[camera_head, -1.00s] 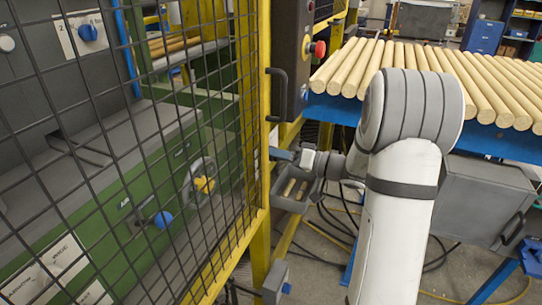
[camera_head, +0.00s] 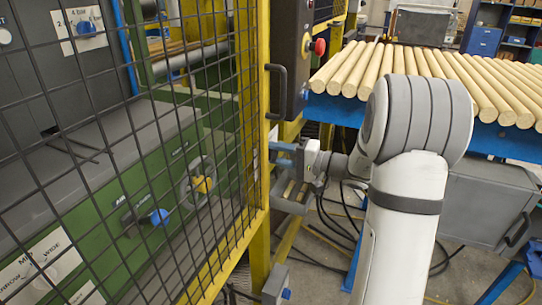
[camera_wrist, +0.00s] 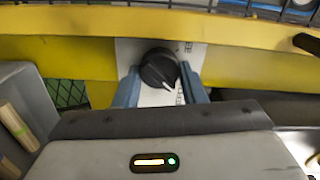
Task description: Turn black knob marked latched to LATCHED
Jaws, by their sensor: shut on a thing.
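The black knob (camera_wrist: 159,68) sits on a white label plate (camera_wrist: 128,52) on a yellow rail in the wrist view. A light pointer mark shows on its face, towards the lower right. The plate's lettering is partly covered, and I cannot read it in full. My gripper (camera_wrist: 161,82) has its two blue-grey fingers on either side of the knob, shut on it. In the head view my gripper (camera_head: 280,155) is at the yellow fence post, and the knob is hidden there.
A black mesh fence (camera_head: 130,150) stands left, with green machinery behind it. A black handle (camera_head: 278,90) and a red stop button (camera_head: 319,47) are above my gripper. Wooden rods (camera_head: 430,75) lie on a blue conveyor at right. Cables hang below my arm.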

